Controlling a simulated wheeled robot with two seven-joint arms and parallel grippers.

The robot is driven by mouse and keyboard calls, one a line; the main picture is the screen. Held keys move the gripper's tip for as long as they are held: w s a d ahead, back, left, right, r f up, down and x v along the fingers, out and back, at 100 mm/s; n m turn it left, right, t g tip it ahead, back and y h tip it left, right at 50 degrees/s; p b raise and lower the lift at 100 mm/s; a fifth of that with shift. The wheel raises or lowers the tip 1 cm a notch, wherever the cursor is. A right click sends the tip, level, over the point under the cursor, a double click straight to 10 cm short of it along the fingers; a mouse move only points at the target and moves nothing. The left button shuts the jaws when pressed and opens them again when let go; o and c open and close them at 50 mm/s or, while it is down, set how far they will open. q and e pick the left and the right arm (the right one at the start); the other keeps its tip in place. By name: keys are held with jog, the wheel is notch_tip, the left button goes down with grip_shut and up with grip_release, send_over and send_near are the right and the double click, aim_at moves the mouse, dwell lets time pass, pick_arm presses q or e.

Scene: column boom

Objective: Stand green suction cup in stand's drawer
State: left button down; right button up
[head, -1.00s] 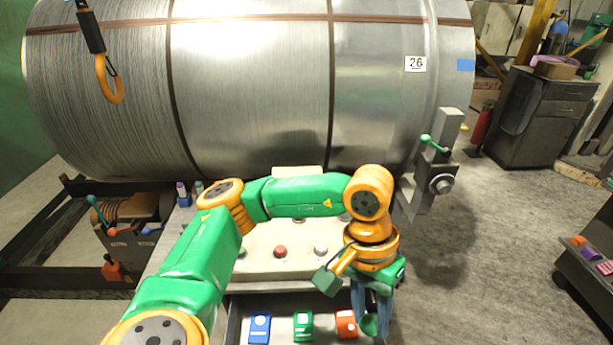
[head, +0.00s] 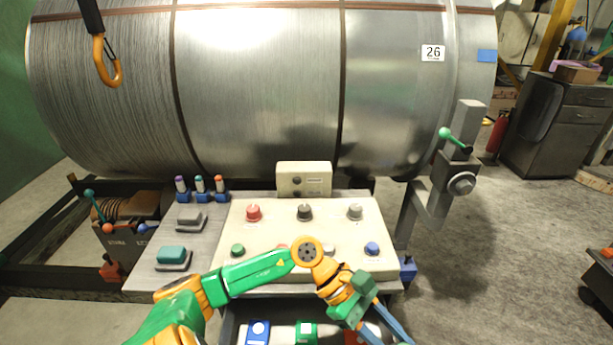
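The stand's drawer (head: 229,325) is pulled out at the bottom edge, below the sloped control panel (head: 215,247). My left gripper (head: 384,336) is over the drawer's right end, pointing down and to the right. Its bluish fingers run to the bottom edge, and their tips are not clearly visible. I cannot make out the green suction cup now. My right gripper is not in view.
A large metal coil (head: 260,90) fills the back. An orange hook (head: 108,65) hangs at upper left. A clamp with a green-knobbed lever (head: 452,140) stands at right.

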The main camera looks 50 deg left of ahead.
pick_arm(q)
jog(key=s+a+f+n+t+b, duration=0.2)
jog(key=s+a+f+n+t, duration=0.1)
jog(key=a+f+n+t, duration=0.55)
jog(key=shift+m+g+y, duration=0.4)
jog(key=shift+m+g, duration=0.35)
jog(key=f+b, duration=0.1)
jog(key=f, duration=0.2)
jog(key=a+f, duration=0.1)
jog(key=f, duration=0.3)
jog(key=f+b, duration=0.1)
jog(key=f, duration=0.3)
jog(key=shift+a+f+b, duration=0.15)
jog(key=shift+a+b, duration=0.15)
jog(key=shift+b, duration=0.05)
jog(key=shift+f, duration=0.15)
jog(key=c, duration=0.5)
grip_release()
